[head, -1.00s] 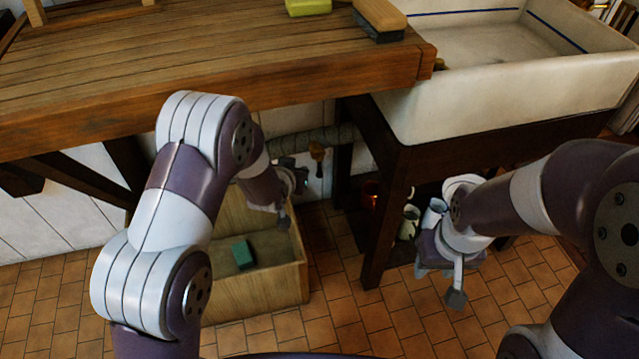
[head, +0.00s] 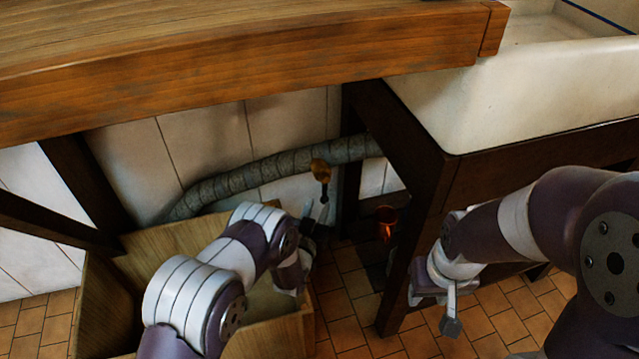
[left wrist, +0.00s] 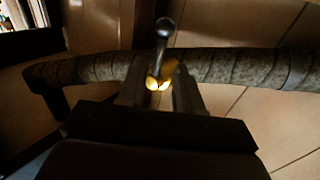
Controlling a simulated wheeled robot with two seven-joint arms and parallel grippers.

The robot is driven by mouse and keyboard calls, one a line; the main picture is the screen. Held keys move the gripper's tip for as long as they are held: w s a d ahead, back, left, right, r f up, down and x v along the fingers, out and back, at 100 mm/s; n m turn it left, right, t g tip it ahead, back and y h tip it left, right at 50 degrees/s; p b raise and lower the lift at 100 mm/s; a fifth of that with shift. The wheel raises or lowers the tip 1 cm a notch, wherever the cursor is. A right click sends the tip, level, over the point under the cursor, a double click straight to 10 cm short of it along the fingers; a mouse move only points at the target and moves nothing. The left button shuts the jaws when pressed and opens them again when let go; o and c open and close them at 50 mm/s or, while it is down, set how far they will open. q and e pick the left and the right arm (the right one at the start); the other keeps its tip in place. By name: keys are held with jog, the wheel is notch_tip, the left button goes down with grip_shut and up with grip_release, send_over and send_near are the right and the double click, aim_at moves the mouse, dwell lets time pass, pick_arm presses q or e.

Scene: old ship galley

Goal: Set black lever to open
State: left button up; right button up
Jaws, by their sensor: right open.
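The lever (left wrist: 163,32), a dark stem with a rounded knob, shows in the left wrist view in front of the grey wrapped pipe (left wrist: 235,68). A lit brass-coloured part (left wrist: 158,83) is at its lower end. In the head view the brass fitting (head: 320,170) hangs at the pipe below the counter, with a short stem downward. My right gripper (head: 432,311) is open and empty beside the sink stand.
A wooden box (head: 100,310) stands on the tiled floor under my left arm. The thick wooden counter (head: 240,75) overhangs the pipe. The white sink (head: 530,90) is above.

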aim_at(324, 193)
pick_arm(q)
jog(key=b+x, duration=0.2)
jog(key=x, duration=0.4)
jog(key=shift+f+b, duration=0.2)
jog(key=shift+b, duration=0.2)
jog(key=shift+w+d+r, duration=0.1)
jog(key=shift+w+r, duration=0.1)
jog(key=shift+w, duration=0.3)
grip_shut()
